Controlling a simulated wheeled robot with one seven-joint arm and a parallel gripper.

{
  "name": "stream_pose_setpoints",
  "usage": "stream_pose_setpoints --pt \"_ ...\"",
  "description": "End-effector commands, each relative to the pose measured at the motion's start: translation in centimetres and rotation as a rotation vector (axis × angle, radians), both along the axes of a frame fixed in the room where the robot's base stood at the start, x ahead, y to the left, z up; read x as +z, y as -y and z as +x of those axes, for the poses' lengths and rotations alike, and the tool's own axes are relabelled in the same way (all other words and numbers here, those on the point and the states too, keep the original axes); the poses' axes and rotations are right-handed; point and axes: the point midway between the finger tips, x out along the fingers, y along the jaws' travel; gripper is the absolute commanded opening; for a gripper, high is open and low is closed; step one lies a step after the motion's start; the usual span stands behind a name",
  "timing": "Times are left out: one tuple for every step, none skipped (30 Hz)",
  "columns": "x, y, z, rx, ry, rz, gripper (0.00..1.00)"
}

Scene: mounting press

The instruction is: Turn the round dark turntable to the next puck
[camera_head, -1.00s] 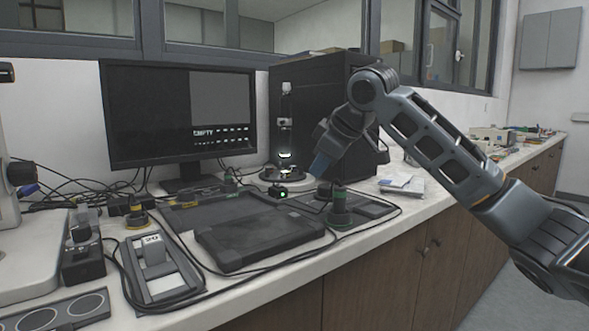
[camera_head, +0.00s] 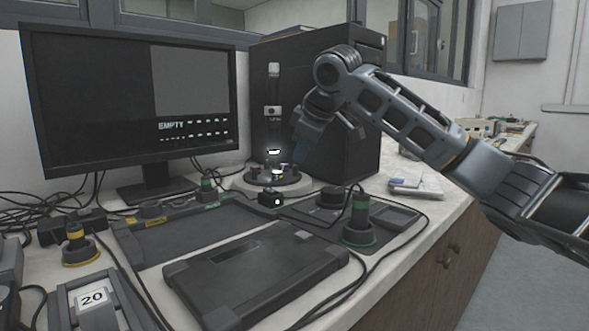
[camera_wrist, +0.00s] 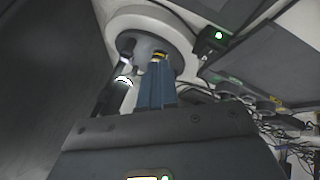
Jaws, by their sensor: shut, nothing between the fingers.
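The round dark turntable (camera_head: 290,184) sits on a round white base (camera_head: 240,184) in front of the black tower, with small pucks standing on it. A lit column stands over it. In the wrist view the turntable (camera_wrist: 178,62) lies at the top middle, with its pale base (camera_wrist: 125,24) around it. My gripper (camera_head: 299,160) is above the turntable's right side in the head view. In the wrist view its blue fingers (camera_wrist: 158,66) are together, with nothing seen between them, their tips close to a yellow-ringed piece (camera_wrist: 160,54). I cannot tell whether they touch.
A monitor (camera_head: 90,110) reading EMPTY stands left. A small black box with a green light (camera_head: 270,200) sits in front of the turntable. A green-ringed dark cylinder (camera_head: 359,215), a flat dark case (camera_head: 250,275) and cables occupy the bench front. The black tower (camera_head: 345,140) stands close behind my gripper.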

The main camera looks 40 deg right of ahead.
Motion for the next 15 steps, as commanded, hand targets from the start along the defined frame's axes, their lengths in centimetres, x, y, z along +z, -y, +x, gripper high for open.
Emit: stream_pose_setpoints --pt "-1.1 0.2 0.6 -0.001 -0.004 -0.001 0.00" --pt "-1.6 0.3 0.9 -0.002 -0.003 0.000 0.00" --pt "-2.2 0.4 1.4 -0.002 -0.002 -0.001 0.00" --pt "-2.7 0.5 1.7 -0.002 -0.002 -0.001 0.00" --pt "-3.2 0.5 2.1 -0.002 -0.002 -0.001 0.00" --pt "-3.8 0.7 2.6 -0.002 -0.002 0.000 0.00" --pt "-4.3 0.8 2.9 -0.001 -0.002 -0.001 0.00" --pt "-4.8 0.8 3.3 -0.001 -0.002 -0.001 0.00" --pt "-5.4 0.9 3.7 -0.001 -0.002 -0.001 0.00" --pt "-5.8 1.0 4.0 -0.001 -0.002 -0.001 0.00" --pt "-6.1 1.2 4.4 -0.001 -0.001 -0.001 0.00" --pt "-5.7 1.9 4.7 -0.003 0.000 -0.002 0.00" --pt "-5.7 2.2 5.0 -0.003 0.001 -0.003 0.00" --pt "-5.7 2.6 5.2 -0.004 0.001 -0.002 0.00" --pt "-5.7 2.9 5.5 -0.003 0.000 -0.002 0.00"
